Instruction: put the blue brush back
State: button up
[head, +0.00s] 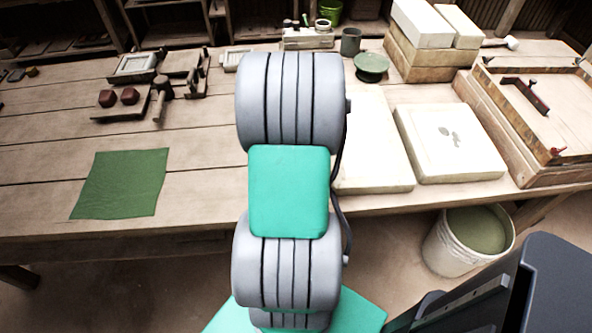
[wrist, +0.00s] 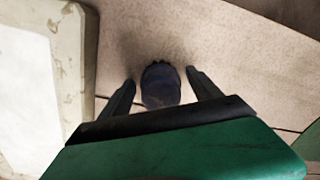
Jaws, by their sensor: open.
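The blue brush (wrist: 161,86) shows in the wrist view as a short, dark blue, rounded shape on the pale tabletop. Only this part of it shows, so its full shape and which way it points are unclear. My gripper (wrist: 160,79) is open, with one dark finger on each side of the brush. There is a gap between each finger and the brush, and I cannot tell how far below the fingertips it lies. In the head view my arm hides my gripper and the brush. A pale holder (head: 307,42) with small upright things stands at the back of the table.
A pale slab edge (wrist: 84,60) is close on the left in the wrist view. In the head view, white slabs (head: 447,146) and a wooden tray (head: 500,130) lie right of my arm. A green cloth (head: 120,184) lies left, with bare wood around it. A bucket (head: 455,252) stands below.

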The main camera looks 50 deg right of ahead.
jog(key=shift+r, duration=0.15)
notch_tip(320, 180, up, 12)
jog(key=shift+d+f+p, duration=0.1)
jog(key=shift+p, duration=0.25)
jog(key=w+a+r+n, duration=0.1)
jog(key=w+a, duration=0.2)
jog(key=a, duration=0.3)
jog(key=w+a+r+n+t, duration=0.1)
jog(key=w+a, duration=0.1)
jog(key=a, duration=0.4)
jog(key=w+a+r+n, duration=0.1)
jog(key=w+a, duration=0.2)
jog(key=a, duration=0.3)
jog(key=s+a+n+t, duration=0.1)
jog(key=s+a, duration=0.1)
jog(key=a, duration=1.2)
jog(key=shift+f+n+t, duration=0.3)
jog(key=shift+f, duration=0.05)
